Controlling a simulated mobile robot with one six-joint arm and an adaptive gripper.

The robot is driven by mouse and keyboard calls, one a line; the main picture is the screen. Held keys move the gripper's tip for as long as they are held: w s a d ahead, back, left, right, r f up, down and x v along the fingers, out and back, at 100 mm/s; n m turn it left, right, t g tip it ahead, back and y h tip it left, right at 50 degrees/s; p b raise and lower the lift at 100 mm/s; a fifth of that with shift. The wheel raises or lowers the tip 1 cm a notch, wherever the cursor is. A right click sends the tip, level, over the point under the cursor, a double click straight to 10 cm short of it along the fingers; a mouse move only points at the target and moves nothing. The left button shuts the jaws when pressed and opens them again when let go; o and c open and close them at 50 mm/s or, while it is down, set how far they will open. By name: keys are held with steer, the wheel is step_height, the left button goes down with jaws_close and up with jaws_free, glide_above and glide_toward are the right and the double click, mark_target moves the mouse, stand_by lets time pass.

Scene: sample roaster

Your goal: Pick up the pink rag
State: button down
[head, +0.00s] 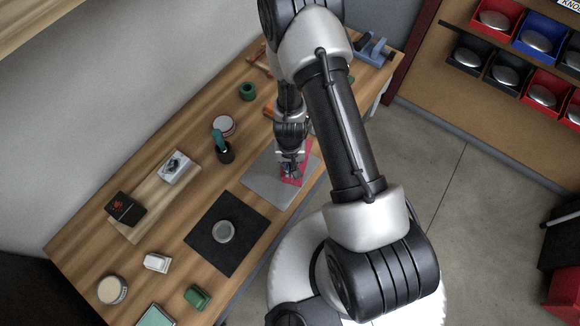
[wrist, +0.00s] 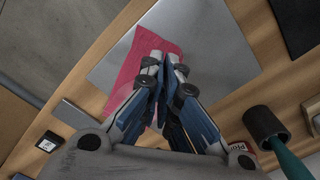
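The pink rag (head: 299,163) lies on a flat grey plate (head: 262,186) near the table's front edge. In the wrist view the rag (wrist: 146,48) is spread over the plate (wrist: 213,45), with one side reaching past its edge. My gripper (head: 291,172) points down at the rag. In the wrist view the fingertips (wrist: 166,62) are close together at the rag's edge, with pink cloth at the tips, and look shut on it. The fingers hide part of the rag, and the exact pinch is hidden.
A dark cup with a teal handle (head: 222,150) and a round pale-topped tin (head: 223,126) stand left of my gripper. A black mat (head: 207,240) with a round metal piece (head: 223,232) lies nearer the front left. A green ring (head: 247,91) is farther back.

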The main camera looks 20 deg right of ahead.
step_height(320, 180, up, 5)
steer(key=p, duration=0.3)
steer(key=shift+p, duration=0.4)
step_height(320, 180, up, 18)
steer(key=p, duration=1.8)
steer(key=shift+f, duration=0.1)
